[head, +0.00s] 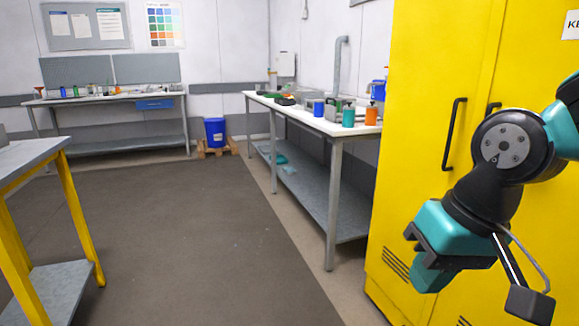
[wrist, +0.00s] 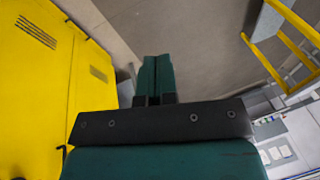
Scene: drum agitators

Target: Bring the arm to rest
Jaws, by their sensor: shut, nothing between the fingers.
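My arm shows at the right of the head view, in front of a yellow cabinet (head: 425,130). My gripper (head: 425,285) hangs low at the end of the arm and points downward. In the wrist view my gripper (wrist: 157,75) has its two teal fingers side by side, touching, with nothing between them. The yellow cabinet also fills the left of the wrist view (wrist: 35,90). I cannot tell the exact gap between the arm and the cabinet doors.
A white-topped bench (head: 300,112) with cups and bottles runs along the right wall. A blue bin (head: 215,132) stands at the back. A yellow-legged table (head: 75,215) is at the left. The dark floor mat (head: 170,235) between them is clear.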

